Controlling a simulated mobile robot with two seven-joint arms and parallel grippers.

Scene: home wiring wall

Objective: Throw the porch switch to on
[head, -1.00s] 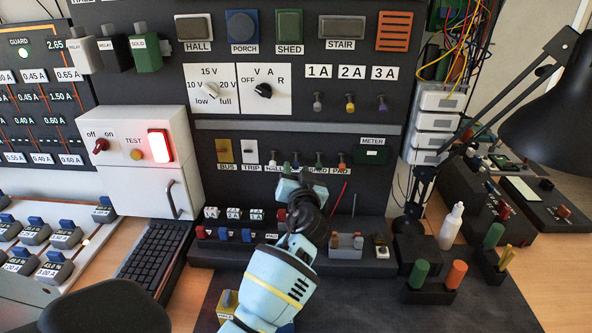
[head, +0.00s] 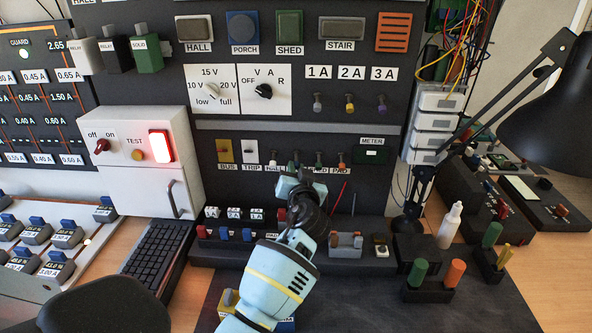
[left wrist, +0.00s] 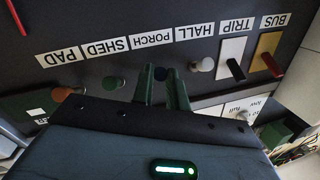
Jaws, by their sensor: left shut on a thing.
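The porch switch is a small dark blue knob (left wrist: 161,73) under the PORCH label (left wrist: 152,40) in the left wrist view, where the panel shows upside down. My left gripper (left wrist: 162,88) is shut on it, one dark green finger on each side. In the head view my left gripper (head: 294,180) reaches up to the lower switch row from below and covers the PORCH label. I cannot tell which way the porch lever points. My right gripper is not in view.
In the left wrist view the pale hall knob (left wrist: 202,65) and green shed knob (left wrist: 113,82) stand close on either side. The black trip lever (left wrist: 236,70) and a red-brown pad knob (left wrist: 62,94) are farther out. A desk lamp (head: 552,100) stands at right.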

